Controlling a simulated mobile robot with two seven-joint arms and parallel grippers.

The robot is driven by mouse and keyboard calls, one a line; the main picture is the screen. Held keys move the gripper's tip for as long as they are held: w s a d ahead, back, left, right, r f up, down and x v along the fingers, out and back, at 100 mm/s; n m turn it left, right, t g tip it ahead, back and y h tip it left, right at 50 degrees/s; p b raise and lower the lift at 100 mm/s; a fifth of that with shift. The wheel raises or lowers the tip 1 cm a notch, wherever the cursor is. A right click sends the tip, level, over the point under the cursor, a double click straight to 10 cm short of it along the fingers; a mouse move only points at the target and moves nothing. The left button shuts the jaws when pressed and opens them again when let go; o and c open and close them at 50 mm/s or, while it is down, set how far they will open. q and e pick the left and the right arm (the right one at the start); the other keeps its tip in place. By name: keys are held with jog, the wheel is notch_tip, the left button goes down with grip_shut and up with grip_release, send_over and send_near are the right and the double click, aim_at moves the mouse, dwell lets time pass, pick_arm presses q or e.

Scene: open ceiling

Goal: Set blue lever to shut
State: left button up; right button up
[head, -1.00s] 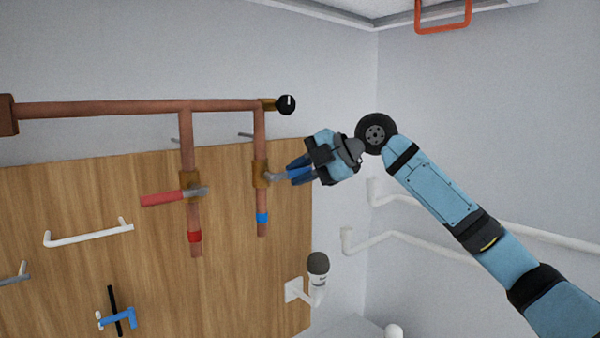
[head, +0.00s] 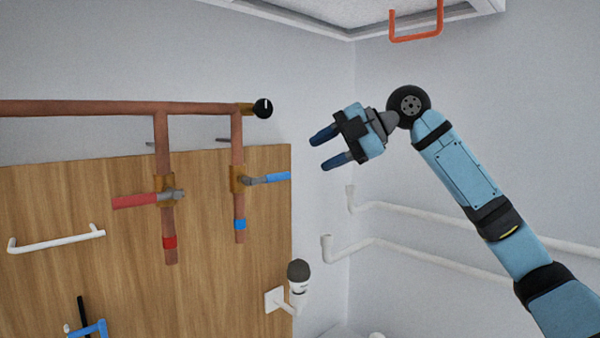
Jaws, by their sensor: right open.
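The blue lever (head: 277,177) sits on the valve of the right-hand copper pipe (head: 238,150), above a blue band (head: 240,225). The lever points right, roughly crosswise to the vertical pipe, tilted slightly up. My right gripper (head: 328,150) is open and empty, to the right of the lever's tip and a little higher, clear of it in the picture. Its two blue fingers point left. A red lever (head: 135,201) on the neighbouring vertical pipe points left, above a red band. My left gripper is not in view.
A wooden board (head: 75,200) stands behind the pipes. A white bar handle (head: 55,241), a blue handle (head: 90,328) and a white fitting with a dark cap (head: 298,275) are lower. White pipes (head: 420,214) run along the right wall. An orange handle (head: 417,38) hangs above.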

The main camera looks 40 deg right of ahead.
jog(key=shift+v, duration=1.5)
